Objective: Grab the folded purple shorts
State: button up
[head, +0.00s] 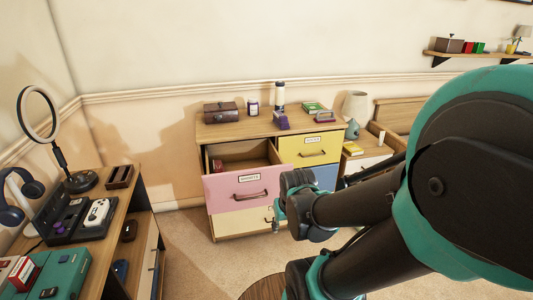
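A small purple item (281,122), which may be the folded purple shorts, sits on top of the dresser (238,131) near its middle. It is too small for me to make out folds. My gripper (277,214) is at the end of my arm, in front of the dresser and below the purple item, apart from it in the picture. Its fingers are small and turned partly away, so I cannot tell whether they are open or shut.
The pink drawer (230,193) stands pulled out, with a dark red item (217,165) inside. A cluttered desk (122,200) stands left.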

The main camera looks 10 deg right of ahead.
aim_at(281, 120)
jog(key=i+l+u, duration=0.1)
jog(key=i+l, duration=0.15)
jog(key=i+l+u, duration=0.1)
jog(key=i+l, duration=0.15)
jog(key=l, duration=0.2)
jog(key=i+l, duration=0.2)
jog(key=l, duration=0.2)
jog(key=i+l+u, duration=0.25)
jog(key=i+l, duration=0.2)
jog(key=l, duration=0.35)
